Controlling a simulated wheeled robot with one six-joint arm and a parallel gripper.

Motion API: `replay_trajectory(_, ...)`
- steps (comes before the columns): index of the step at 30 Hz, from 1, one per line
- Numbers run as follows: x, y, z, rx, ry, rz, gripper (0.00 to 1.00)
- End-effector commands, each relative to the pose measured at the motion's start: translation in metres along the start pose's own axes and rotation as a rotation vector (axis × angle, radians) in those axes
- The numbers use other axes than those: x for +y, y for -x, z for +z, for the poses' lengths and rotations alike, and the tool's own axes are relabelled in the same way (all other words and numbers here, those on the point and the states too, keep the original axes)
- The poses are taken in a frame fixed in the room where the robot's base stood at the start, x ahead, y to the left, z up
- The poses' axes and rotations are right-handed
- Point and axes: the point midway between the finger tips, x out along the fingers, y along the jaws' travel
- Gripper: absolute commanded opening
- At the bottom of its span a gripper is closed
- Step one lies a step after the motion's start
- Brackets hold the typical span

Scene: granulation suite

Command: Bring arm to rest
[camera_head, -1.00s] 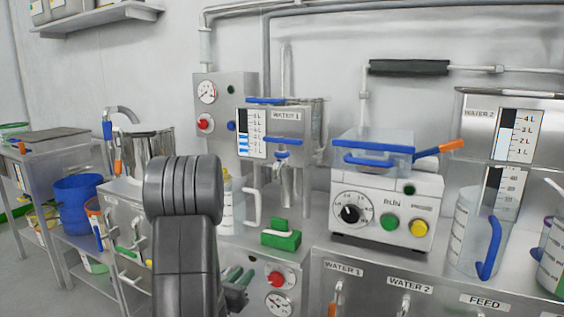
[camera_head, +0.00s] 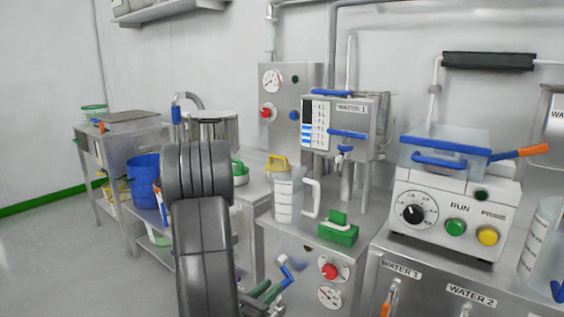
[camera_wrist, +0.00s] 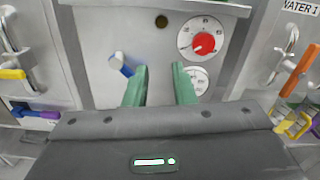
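My arm (camera_head: 203,240) rises in front of the benches in the head view, dark grey and bent, with its lower end pointing down. My gripper (camera_head: 268,292) shows low beside it, partly hidden by the arm, in front of the steel cabinet with gauges. In the wrist view my gripper (camera_wrist: 165,84) has two green fingers standing apart, with nothing between them. The cabinet front (camera_wrist: 150,48) with a red-knobbed dial (camera_wrist: 203,43) lies beyond the fingers. A blue-tipped lever (camera_wrist: 121,65) shows just left of the left finger; whether they touch I cannot tell.
The RUN machine (camera_head: 455,215) stands right. A blue bucket (camera_head: 144,175) sits left. Open floor (camera_head: 70,255) lies at lower left.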

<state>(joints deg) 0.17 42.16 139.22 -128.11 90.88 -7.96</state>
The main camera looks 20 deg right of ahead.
Motion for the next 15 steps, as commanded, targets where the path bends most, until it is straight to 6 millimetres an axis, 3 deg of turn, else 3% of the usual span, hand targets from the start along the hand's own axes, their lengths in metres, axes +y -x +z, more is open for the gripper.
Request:
replay_trajectory(9, 0.000, -0.002, 0.000, 0.000, -0.001, -0.001, 0.23)
replay_trajectory(15, 0.000, -0.017, -0.001, 0.002, -0.002, -0.003, 0.23)
